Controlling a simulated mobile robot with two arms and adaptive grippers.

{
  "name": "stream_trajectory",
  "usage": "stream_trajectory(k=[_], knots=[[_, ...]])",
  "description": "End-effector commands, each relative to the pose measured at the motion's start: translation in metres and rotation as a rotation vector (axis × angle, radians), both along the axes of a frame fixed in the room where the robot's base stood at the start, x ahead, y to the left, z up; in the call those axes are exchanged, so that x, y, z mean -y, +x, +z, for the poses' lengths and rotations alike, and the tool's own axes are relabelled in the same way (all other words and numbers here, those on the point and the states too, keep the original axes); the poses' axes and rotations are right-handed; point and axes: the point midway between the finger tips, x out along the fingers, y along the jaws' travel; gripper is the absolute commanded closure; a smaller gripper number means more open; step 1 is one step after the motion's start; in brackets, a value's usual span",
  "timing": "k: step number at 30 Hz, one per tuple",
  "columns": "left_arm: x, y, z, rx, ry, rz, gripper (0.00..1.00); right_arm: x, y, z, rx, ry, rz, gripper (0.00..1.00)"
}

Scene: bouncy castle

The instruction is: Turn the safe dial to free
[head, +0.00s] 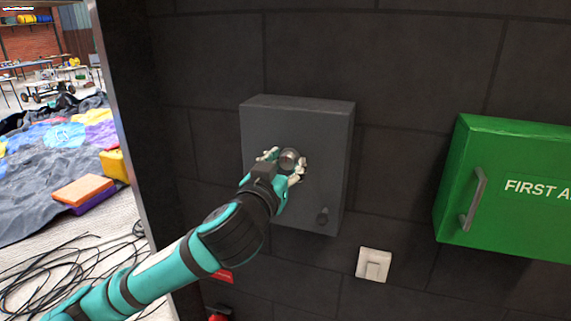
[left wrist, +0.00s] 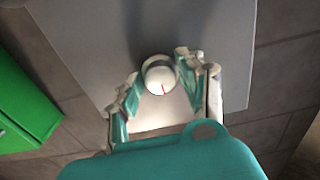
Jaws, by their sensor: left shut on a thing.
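The grey safe (head: 325,130) is a box mounted on the dark block wall. Its round dial (head: 289,158) sits on the front face. My left gripper (head: 284,165) is at the dial, with one finger on each side, shut on it. In the left wrist view the dial (left wrist: 159,78) shows a pale round face with a short red line pointing down and slightly right, between the two fingers (left wrist: 160,88). Any lettering around the dial cannot be read. My right gripper is not in view.
A green first aid cabinet (head: 510,190) with a grey handle hangs to the right. A white wall switch (head: 373,264) is below the safe. A red object (head: 219,316) shows low on the wall. At left, black cables (head: 60,275) lie on the floor beyond the wall's edge.

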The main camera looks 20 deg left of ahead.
Motion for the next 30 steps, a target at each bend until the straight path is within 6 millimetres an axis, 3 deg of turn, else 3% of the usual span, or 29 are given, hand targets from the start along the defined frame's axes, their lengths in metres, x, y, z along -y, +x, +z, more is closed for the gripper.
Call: stream_trajectory(k=[3,14,30], knots=[[0.0,0.0,0.0,0.0,0.0,0.001,0.92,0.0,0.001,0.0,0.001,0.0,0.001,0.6],[0.0,0.0,0.001,0.001,0.062,0.001,0.93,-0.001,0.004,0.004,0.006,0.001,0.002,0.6],[-0.001,0.001,0.003,0.015,0.507,0.004,0.93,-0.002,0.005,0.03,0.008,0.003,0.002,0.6]])
